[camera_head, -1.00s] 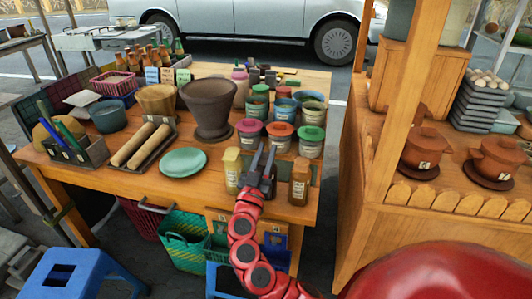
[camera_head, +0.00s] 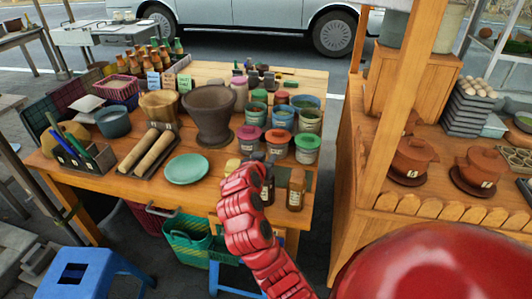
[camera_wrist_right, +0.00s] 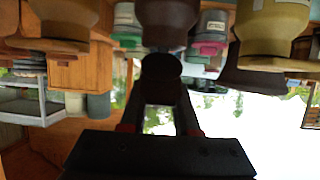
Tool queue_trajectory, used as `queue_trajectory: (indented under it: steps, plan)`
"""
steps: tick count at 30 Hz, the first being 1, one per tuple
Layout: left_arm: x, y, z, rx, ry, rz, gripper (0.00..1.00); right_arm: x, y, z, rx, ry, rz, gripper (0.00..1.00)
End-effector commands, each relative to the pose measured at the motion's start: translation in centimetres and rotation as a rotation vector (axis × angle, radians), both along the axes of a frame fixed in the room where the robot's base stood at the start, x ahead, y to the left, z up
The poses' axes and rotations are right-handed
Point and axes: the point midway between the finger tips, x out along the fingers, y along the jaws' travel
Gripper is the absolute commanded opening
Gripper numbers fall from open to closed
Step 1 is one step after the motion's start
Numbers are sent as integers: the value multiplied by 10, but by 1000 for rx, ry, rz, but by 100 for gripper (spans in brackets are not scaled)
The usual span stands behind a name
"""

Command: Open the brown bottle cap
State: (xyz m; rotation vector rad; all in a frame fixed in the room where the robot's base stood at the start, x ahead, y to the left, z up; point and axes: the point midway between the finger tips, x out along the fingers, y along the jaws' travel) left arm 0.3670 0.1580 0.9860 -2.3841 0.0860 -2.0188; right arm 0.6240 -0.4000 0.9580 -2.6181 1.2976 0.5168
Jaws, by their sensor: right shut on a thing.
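The dark brown bottle (camera_head: 268,186) stands on the table's front edge, between a yellow bottle (camera_head: 232,165) and an amber bottle (camera_head: 297,188). My red right arm covers part of it. In the right wrist view, which is upside down, the dark bottle (camera_wrist_right: 166,14) is at the top middle. Its dark cap (camera_wrist_right: 160,66) is between the fingertips of my right gripper (camera_wrist_right: 160,88), which is shut on it. The cap is close against the bottle's neck; I cannot tell whether it is loose. In the head view the right gripper is hidden behind its wrist. My left gripper is out of view.
Lidded pots (camera_head: 278,142) stand just behind the bottles, with a large brown mortar (camera_head: 209,115) further left. A green plate (camera_head: 187,168) lies left of the arm. A wooden counter (camera_head: 390,220) stands to the right across a gap.

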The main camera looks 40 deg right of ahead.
Motion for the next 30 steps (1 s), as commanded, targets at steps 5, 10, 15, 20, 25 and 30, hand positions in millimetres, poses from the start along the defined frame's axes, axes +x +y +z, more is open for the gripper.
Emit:
queue_trajectory:
  steps: [5, 10, 15, 20, 25, 30]
  plan:
    - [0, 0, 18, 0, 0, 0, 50, 3, -5, 1, 145, 111, -4, 0]
    - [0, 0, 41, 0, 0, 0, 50, 5, -9, 4, 274, 210, -3, 0]
    - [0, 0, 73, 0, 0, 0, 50, 8, -13, 5, 404, 310, -2, 0]
    - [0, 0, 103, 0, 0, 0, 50, 11, -15, 2, 527, 404, -1, 0]
    - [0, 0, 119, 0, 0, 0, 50, 12, -18, -6, 632, 487, 0, 0]
    - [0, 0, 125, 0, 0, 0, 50, 13, -19, -10, 692, 533, -2, 0]
